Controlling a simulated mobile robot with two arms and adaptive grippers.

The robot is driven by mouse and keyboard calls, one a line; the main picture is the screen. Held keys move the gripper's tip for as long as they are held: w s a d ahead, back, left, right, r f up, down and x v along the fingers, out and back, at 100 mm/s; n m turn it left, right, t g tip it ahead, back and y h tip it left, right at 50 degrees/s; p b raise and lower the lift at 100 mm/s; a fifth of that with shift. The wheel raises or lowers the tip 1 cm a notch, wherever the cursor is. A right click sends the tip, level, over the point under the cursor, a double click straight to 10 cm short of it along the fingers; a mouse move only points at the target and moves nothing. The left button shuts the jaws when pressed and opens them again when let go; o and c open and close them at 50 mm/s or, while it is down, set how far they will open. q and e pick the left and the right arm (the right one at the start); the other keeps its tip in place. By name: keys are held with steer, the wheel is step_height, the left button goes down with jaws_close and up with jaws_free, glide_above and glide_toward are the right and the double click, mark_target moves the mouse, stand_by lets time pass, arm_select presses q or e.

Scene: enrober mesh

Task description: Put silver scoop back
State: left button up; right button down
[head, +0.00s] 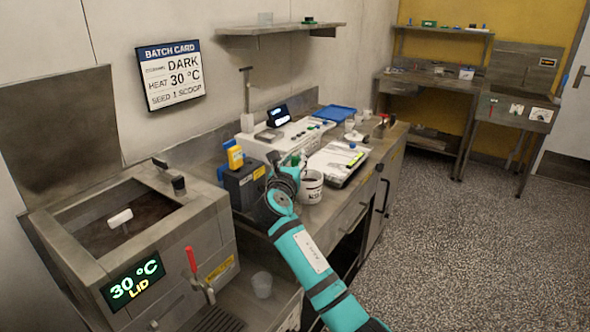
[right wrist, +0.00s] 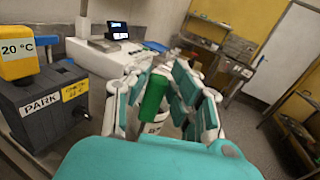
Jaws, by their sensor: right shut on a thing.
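My right gripper (head: 298,168) is above the counter, beside a white tub (head: 312,188) with dark print. In the right wrist view my right gripper (right wrist: 158,95) is shut on a thick green handle (right wrist: 153,95). No silver bowl shows below the handle, so I cannot tell from its look that it is the silver scoop. The white tub (right wrist: 155,127) shows partly just below the handle, behind the fingers. Whether the held thing's lower end is inside the tub is hidden. My left gripper is not in view.
The steel tank (head: 140,235) reads 30 °C LID. A clipboard-like tray (head: 335,163) and a blue tray (head: 335,113) lie farther back. The floor at right is clear.

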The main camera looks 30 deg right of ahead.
steer(key=shift+x, duration=1)
steer(key=shift+w+f, duration=0.1)
steer(key=shift+f, duration=1.85)
steer(key=c, duration=1.2)
jaws_free()
steer(key=shift+o, duration=0.2)
steer(key=shift+a, duration=0.2)
steer(key=v, duration=1.2)
steer(key=shift+b, duration=0.3)
steer(key=shift+d, duration=0.15)
